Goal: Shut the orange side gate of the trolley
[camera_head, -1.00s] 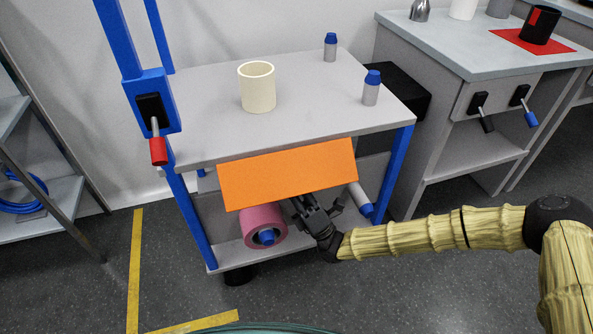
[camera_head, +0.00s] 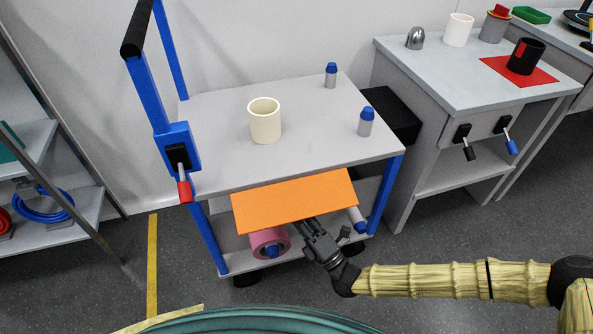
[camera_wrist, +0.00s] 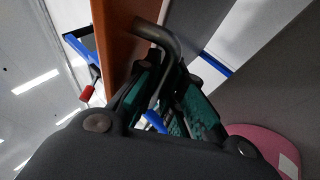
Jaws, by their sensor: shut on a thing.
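The orange side gate (camera_head: 293,203) is a flat panel at the front of the grey and blue trolley (camera_head: 205,150). It slants outward, just below the top shelf's front edge. My gripper (camera_head: 312,232) is under the gate, reaching in from the lower right. In the wrist view, a bent grey bar handle (camera_wrist: 163,42) runs beside the orange panel (camera_wrist: 118,45), and my gripper (camera_wrist: 160,95) is shut on it. The gate hides much of the lower bay. The gate's hinge is not clearly visible.
A pink roll (camera_head: 266,240) and a blue-capped cylinder (camera_head: 356,217) show below the gate. A cream cup (camera_head: 264,121) and two blue-capped cylinders stand on top. A red-tipped lever (camera_head: 183,180) is on the left post. A grey bench (camera_head: 420,55) stands right.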

